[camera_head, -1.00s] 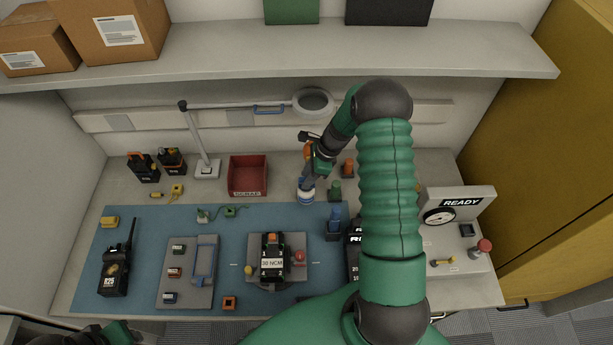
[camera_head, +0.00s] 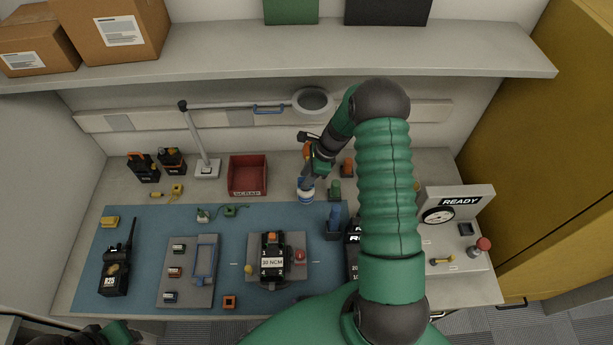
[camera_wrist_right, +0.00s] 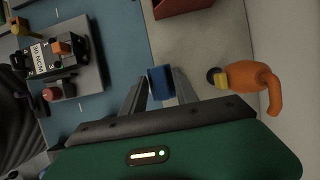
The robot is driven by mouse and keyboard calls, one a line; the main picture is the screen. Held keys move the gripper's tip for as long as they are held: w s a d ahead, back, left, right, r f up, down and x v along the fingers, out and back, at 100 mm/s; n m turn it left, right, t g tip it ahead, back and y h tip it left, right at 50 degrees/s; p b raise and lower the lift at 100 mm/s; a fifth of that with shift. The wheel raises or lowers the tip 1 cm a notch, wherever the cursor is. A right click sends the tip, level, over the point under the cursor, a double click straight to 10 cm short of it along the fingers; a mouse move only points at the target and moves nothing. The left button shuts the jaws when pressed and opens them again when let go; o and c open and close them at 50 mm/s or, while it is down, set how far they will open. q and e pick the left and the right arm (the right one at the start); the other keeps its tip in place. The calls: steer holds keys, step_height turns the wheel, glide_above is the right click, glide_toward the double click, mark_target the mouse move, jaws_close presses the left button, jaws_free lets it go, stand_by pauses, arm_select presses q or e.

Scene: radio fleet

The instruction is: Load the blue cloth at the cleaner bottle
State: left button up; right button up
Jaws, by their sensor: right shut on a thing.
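My right gripper (camera_head: 306,187) is at the back middle of the bench, right of the red scrap bin. It is shut on the blue cloth (camera_wrist_right: 160,83), a small folded blue piece between the fingertips in the right wrist view.
The red scrap bin (camera_head: 248,175) is left of the gripper. A radio in a fixture (camera_head: 273,258) sits on the blue mat (camera_head: 130,222). The shelf (camera_head: 300,62) overhangs behind. My right arm hides bench behind it.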

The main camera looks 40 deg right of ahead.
step_height(320, 180, up, 7)
steer(key=p, duration=0.6)
steer(key=shift+r, duration=0.1)
stand_by(0.5)
steer(key=shift+a, duration=0.15)
steer(key=s+a+n+g+h+b, duration=0.1)
steer(key=s+a+n+g+b, duration=0.1)
steer(key=a+n, duration=0.5)
steer(key=s+a+n+g+h+b, duration=0.1)
steer(key=a+n+b, duration=0.4)
steer(key=n, duration=0.5)
steer(key=s+a+n+g+h+b, duration=0.1)
steer(key=a+n+g+b, duration=0.3)
steer(key=a+n, duration=0.5)
steer(key=shift+s+a, duration=0.35)
steer(key=shift+s, duration=0.55)
